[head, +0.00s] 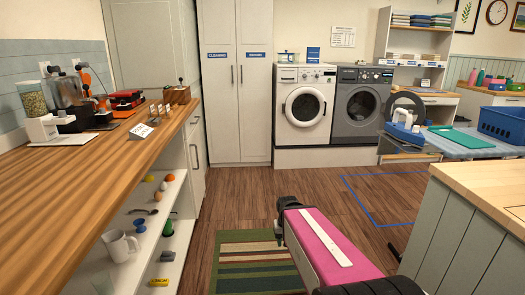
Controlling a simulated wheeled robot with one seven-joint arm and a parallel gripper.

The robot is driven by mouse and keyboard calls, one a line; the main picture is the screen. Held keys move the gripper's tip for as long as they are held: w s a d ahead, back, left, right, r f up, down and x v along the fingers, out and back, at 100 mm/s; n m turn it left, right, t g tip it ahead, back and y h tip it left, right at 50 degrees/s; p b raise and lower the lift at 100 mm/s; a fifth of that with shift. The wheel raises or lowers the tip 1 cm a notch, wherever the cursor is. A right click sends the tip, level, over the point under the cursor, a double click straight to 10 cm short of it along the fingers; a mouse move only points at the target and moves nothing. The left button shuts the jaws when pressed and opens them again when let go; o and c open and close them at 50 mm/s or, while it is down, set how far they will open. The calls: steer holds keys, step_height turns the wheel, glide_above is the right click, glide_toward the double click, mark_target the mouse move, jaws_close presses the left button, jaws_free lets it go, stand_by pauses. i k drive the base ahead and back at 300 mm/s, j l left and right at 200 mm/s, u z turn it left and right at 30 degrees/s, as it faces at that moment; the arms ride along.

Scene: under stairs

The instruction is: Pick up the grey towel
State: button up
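I cannot make out a clear grey towel in the head view. Folded cloths (420,19) in blue, green and darker shades lie on the top shelf at the upper right, too small to tell a grey one apart. A flat green cloth or board (460,138) lies on the blue ironing board at the right. My arm, with a pink link and dark joints, shows at the bottom centre, over the floor. My gripper's fingers do not show.
A long wooden counter (120,135) with open shelves runs along the left. A pale wooden worktop (490,185) stands at the right. A washer (304,112) and a grey dryer (360,112) stand behind. A striped rug (255,262) lies on the open floor between.

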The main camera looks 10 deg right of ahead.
mark_target(355, 116)
steer(key=i+z, duration=0.3)
steer(key=i, duration=0.6)
steer(key=i+j+z, duration=0.25)
steer(key=i, duration=0.65)
steer(key=i+z, duration=0.2)
steer(key=i, duration=0.75)
steer(key=i+j+z, duration=0.25)
steer(key=i, duration=0.7)
steer(key=i+l+z, duration=0.25)
steer(key=i, duration=0.35)
steer(key=i+z, duration=0.25)
steer(key=i, duration=0.35)
steer(key=i+l+u, duration=0.45)
steer(key=i, duration=0.15)
steer(key=i+l+u, duration=0.45)
steer(key=k+l+u, duration=0.15)
steer(key=l+u, duration=0.2)
steer(key=i+l+u, duration=0.1)
steer(key=i, duration=0.1)
